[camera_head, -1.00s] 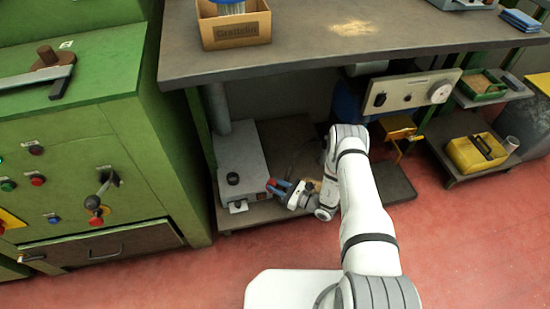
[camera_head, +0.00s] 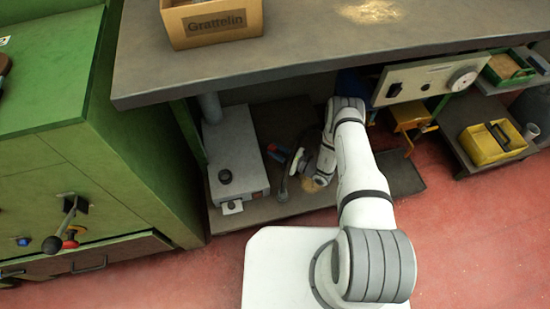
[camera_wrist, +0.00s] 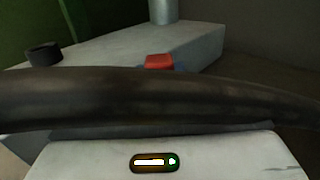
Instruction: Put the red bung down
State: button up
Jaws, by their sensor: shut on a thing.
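The red bung (camera_wrist: 158,62) shows in the wrist view as a small red block beyond a dark curved bar, with a little blue beside it. My gripper (camera_head: 277,152) is under the bench in the head view, shut on the red bung, near the right side of the grey box (camera_head: 230,135). The bung is very small there, and the bar hides my fingertips in the wrist view. I cannot tell how far the bung is above the shelf.
The grey box carries a black knob (camera_head: 225,176) and stands on the low shelf (camera_head: 262,212). The bench top (camera_head: 330,45) overhangs my arm. A yellow container (camera_head: 490,148) stands at the right. The green cabinet (camera_head: 60,140) is at the left.

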jog(key=shift+f+b, duration=0.75)
jog(key=shift+f, duration=1.25)
jog(key=shift+s+f, duration=0.1)
jog(key=shift+f+b, duration=0.15)
jog(key=shift+b, duration=0.15)
jog(key=o, duration=1)
jog(key=shift+d+r+p, duration=0.2)
jog(key=shift+r+p, duration=0.15)
jog(key=shift+p, duration=0.1)
jog(key=p+v, duration=0.2)
jog(key=v, duration=0.8)
jog(key=shift+s+d, duration=0.25)
jog(key=shift+d, duration=0.1)
jog(key=shift+s+d, duration=0.25)
jog(key=shift+d, duration=0.1)
